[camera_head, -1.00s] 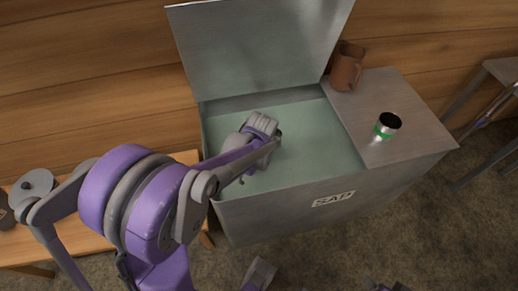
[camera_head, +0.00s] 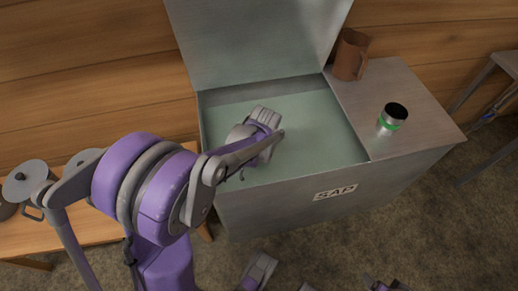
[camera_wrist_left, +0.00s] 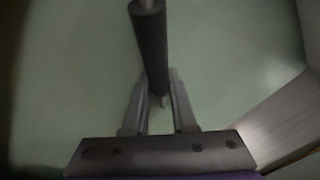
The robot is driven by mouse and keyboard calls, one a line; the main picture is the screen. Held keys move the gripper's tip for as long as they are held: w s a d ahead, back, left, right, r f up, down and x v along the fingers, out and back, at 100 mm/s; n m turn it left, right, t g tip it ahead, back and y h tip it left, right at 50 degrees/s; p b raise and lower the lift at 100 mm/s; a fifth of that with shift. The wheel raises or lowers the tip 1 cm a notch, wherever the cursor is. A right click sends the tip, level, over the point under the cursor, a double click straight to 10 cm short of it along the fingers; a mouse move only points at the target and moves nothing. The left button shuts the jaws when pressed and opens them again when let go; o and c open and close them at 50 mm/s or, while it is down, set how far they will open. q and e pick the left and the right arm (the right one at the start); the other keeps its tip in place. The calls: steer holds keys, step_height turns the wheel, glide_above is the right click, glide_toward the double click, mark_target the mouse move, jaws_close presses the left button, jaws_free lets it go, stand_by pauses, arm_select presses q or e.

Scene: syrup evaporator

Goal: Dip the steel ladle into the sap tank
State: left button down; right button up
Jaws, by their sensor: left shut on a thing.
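The sap tank (camera_head: 290,182) is a grey metal chest marked SAP. Its lid (camera_head: 258,45) stands open at the back, and pale green sap (camera_head: 318,135) shows inside. My left gripper (camera_head: 272,135) is over the open tank, left of the middle of the sap. In the left wrist view, my left gripper (camera_wrist_left: 157,92) is shut on a dark, round handle, which I take as the steel ladle (camera_wrist_left: 152,45). The sap fills most of the background there. The ladle's bowl is not visible, so I cannot tell whether it touches the sap.
A brown mug (camera_head: 349,56) and a steel cup with a green band (camera_head: 387,124) stand on the tank's right-hand top. A wooden bench (camera_head: 95,228) at left carries metal pots. The tank's wall (camera_wrist_left: 290,112) lies close at right in the wrist view.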

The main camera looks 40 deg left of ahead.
stand_by(0.5)
arm_select(q)
steer(key=shift+s+f+t+b, duration=0.45)
steer(key=shift+f+t, duration=0.05)
steer(key=shift+t, duration=0.1)
steer(key=shift+s+d+t, duration=0.1)
steer(key=shift+s+t, duration=0.1)
steer(key=shift+t, duration=0.1)
step_height(320, 180, up, 18)
steer(key=p, duration=1.3)
steer(key=shift+s+r+t, duration=0.15)
steer(key=shift+r+t, duration=0.05)
steer(key=shift+t, duration=0.1)
